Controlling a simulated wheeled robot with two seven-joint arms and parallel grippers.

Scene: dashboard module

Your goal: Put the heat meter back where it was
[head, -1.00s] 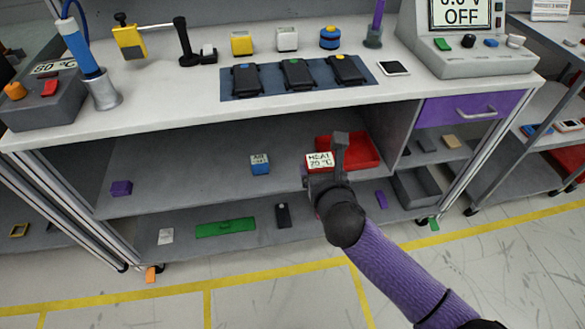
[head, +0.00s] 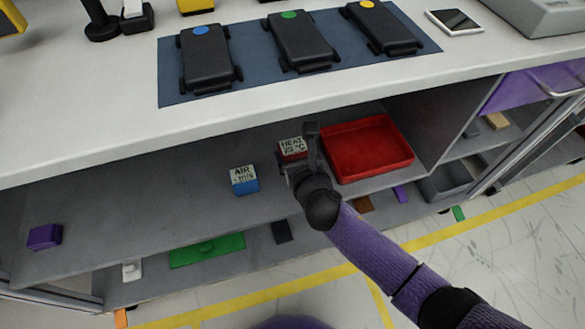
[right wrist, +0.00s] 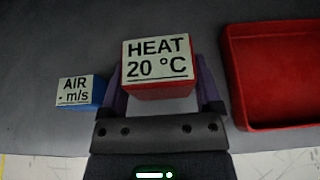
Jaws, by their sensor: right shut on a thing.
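The heat meter (head: 291,149) is a small red block with a pale top reading "HEAT 20 °C". In the right wrist view the heat meter (right wrist: 158,66) sits between the two fingers of my right gripper (right wrist: 163,90), which is shut on it. In the head view my right gripper (head: 300,165) reaches in over the middle shelf (head: 130,200), between the air meter and the red tray. I cannot tell whether the heat meter touches the shelf. My left gripper is not in view.
The blue air meter (head: 244,180) stands just left of the heat meter. The red tray (head: 368,148) lies close on the right. A purple block (head: 45,237) is at the far left of the shelf. The worktop (head: 120,150) overhangs the shelf.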

